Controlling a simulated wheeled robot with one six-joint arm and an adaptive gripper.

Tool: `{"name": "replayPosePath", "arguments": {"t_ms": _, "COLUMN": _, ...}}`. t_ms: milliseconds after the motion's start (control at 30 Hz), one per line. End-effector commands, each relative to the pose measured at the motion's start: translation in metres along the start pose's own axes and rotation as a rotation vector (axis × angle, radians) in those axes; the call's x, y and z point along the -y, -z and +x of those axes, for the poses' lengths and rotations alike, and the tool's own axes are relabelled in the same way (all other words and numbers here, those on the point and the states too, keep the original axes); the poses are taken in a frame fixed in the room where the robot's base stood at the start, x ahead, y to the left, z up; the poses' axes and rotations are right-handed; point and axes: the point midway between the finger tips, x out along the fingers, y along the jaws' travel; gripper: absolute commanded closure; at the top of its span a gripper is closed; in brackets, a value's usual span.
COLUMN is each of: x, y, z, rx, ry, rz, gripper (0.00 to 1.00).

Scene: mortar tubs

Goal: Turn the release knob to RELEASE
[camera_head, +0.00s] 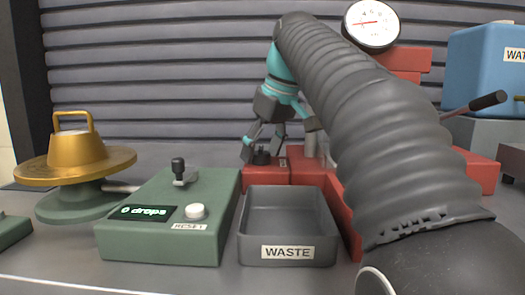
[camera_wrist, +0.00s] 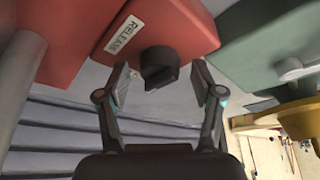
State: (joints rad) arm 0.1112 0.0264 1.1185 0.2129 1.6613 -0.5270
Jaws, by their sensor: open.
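The release knob is a small black knob (camera_head: 261,158) on a red block (camera_head: 304,172) behind the waste tray. In the wrist view the knob (camera_wrist: 158,66) stands out from the red face, beside a white RELEASE label (camera_wrist: 124,35). My gripper (camera_head: 264,150) is above the knob with fingers spread. In the wrist view its fingers (camera_wrist: 163,84) stand on either side of the knob, with gaps showing on both sides. Nothing is held.
A grey WASTE tray (camera_head: 288,254) stands in front, empty. Left of it is a green counter box (camera_head: 155,240) reading 0 drops, with a lever and RESET button. A brass disc table (camera_head: 75,165) is farther left.

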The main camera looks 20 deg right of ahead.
Motion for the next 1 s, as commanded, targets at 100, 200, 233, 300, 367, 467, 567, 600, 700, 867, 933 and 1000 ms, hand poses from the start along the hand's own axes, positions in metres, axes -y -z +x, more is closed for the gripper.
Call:
{"name": "replayPosePath", "arguments": {"t_ms": 100, "x": 0.0, "y": 0.0, "z": -0.0004, "rx": 0.0, "ry": 0.0, "rz": 0.0, "gripper": 0.33}}
{"name": "replayPosePath", "arguments": {"t_ms": 200, "x": 0.0, "y": 0.0, "z": -0.0004, "rx": 0.0, "ry": 0.0, "rz": 0.0, "gripper": 0.56}}
{"name": "replayPosePath", "arguments": {"t_ms": 233, "x": 0.0, "y": 0.0, "z": -0.0004, "rx": 0.0, "ry": 0.0, "rz": 0.0, "gripper": 0.63}}
{"name": "replayPosePath", "arguments": {"t_ms": 300, "x": 0.0, "y": 0.0, "z": -0.0004, "rx": 0.0, "ry": 0.0, "rz": 0.0, "gripper": 0.81}}
{"name": "replayPosePath", "arguments": {"t_ms": 367, "x": 0.0, "y": 0.0, "z": -0.0004, "rx": 0.0, "ry": 0.0, "rz": 0.0, "gripper": 0.93}}
{"name": "replayPosePath", "arguments": {"t_ms": 467, "x": 0.0001, "y": -0.0001, "z": -0.0004, "rx": 0.001, "ry": 0.0, "rz": 0.001, "gripper": 0.93}}
{"name": "replayPosePath", "arguments": {"t_ms": 567, "x": 0.0002, "y": 0.0, "z": -0.0006, "rx": 0.001, "ry": -0.003, "rz": 0.007, "gripper": 0.93}}
{"name": "replayPosePath", "arguments": {"t_ms": 600, "x": 0.0004, "y": 0.0, "z": -0.0009, "rx": 0.001, "ry": -0.005, "rz": 0.013, "gripper": 0.93}}
{"name": "replayPosePath", "arguments": {"t_ms": 700, "x": 0.0008, "y": 0.0, "z": -0.0017, "rx": 0.001, "ry": -0.015, "rz": 0.038, "gripper": 0.93}}
{"name": "replayPosePath", "arguments": {"t_ms": 867, "x": 0.0016, "y": 0.0006, "z": -0.0024, "rx": 0.002, "ry": -0.047, "rz": 0.114, "gripper": 0.93}}
{"name": "replayPosePath", "arguments": {"t_ms": 933, "x": 0.002, "y": 0.0009, "z": -0.0026, "rx": 0.002, "ry": -0.066, "rz": 0.16, "gripper": 0.93}}
{"name": "replayPosePath", "arguments": {"t_ms": 1000, "x": 0.0022, "y": 0.0009, "z": -0.0032, "rx": 0.002, "ry": -0.089, "rz": 0.214, "gripper": 0.93}}
